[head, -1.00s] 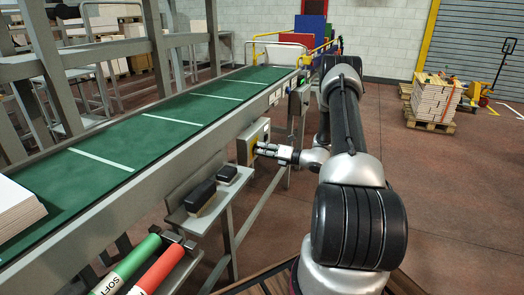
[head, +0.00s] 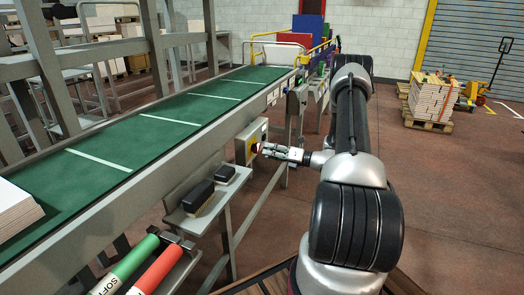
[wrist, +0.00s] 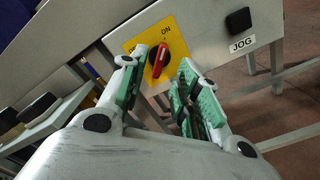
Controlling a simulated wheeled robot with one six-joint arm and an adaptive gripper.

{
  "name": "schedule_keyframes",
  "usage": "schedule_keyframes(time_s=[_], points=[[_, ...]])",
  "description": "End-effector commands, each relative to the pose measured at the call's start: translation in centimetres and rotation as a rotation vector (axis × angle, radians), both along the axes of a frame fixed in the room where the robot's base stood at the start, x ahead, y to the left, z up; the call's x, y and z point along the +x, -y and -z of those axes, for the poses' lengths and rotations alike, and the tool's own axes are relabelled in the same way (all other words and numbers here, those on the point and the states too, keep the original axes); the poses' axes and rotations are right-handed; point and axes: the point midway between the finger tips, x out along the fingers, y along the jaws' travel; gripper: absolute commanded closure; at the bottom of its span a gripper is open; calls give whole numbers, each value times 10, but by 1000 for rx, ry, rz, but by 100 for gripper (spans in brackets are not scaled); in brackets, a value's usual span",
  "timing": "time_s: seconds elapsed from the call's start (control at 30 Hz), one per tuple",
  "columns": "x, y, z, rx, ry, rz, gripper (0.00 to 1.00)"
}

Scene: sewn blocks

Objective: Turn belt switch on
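The belt switch is a red rotary handle (wrist: 159,61) on a yellow plate (wrist: 178,45) with the word ON above it. In the wrist view the handle's long axis runs up and slightly right, roughly towards ON. In the head view the yellow plate (head: 264,131) is on a grey box on the conveyor's side. My gripper (wrist: 161,80) is open, with its green-padded fingers apart, one on each side of the handle in the picture. I cannot tell whether either finger touches it. In the head view my gripper (head: 266,148) is close in front of the plate.
A black button labelled JOG (wrist: 238,20) is to the right of the switch. The green conveyor belt (head: 150,145) runs behind. A shelf (head: 213,205) with two dark-topped brushes or blocks juts out nearer me.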

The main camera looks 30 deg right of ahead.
Motion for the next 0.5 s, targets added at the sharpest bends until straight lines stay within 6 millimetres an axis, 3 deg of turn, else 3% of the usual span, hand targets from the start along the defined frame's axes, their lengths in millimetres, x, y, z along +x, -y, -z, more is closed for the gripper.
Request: schedule_keyframes(time_s=[0.2,0.5], points=[[-37,29,0,1,0,4,68],[-55,42,0,1,0,-1,68]])
